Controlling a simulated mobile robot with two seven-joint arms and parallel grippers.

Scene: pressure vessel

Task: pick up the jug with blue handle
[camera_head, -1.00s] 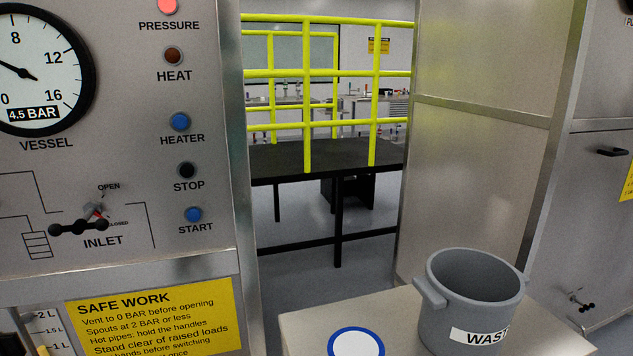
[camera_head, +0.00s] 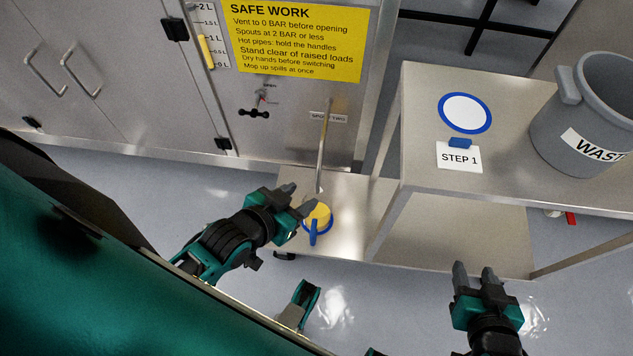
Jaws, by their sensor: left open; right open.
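The jug (camera_head: 318,217) with a blue handle (camera_head: 313,234) stands on the low metal shelf, below the end of a thin spout pipe (camera_head: 322,155). Yellow shows in its top and the rim is blue. The handle faces the lower edge of the picture. My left gripper (camera_head: 300,198) is open just left of the jug in the picture, its fingertips partly covering the jug's left side. I cannot tell whether they touch. My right gripper (camera_head: 474,270) is open and empty, below the shelf's right part in the picture, well away from the jug.
A metal table (camera_head: 420,104) at the right bears a grey waste bin (camera_head: 583,105), a blue-ringed white disc (camera_head: 465,112) and a STEP 1 card (camera_head: 459,158). The vessel panel with a yellow safety sign (camera_head: 297,40) stands behind. The low shelf (camera_head: 355,205) is clear right of the jug.

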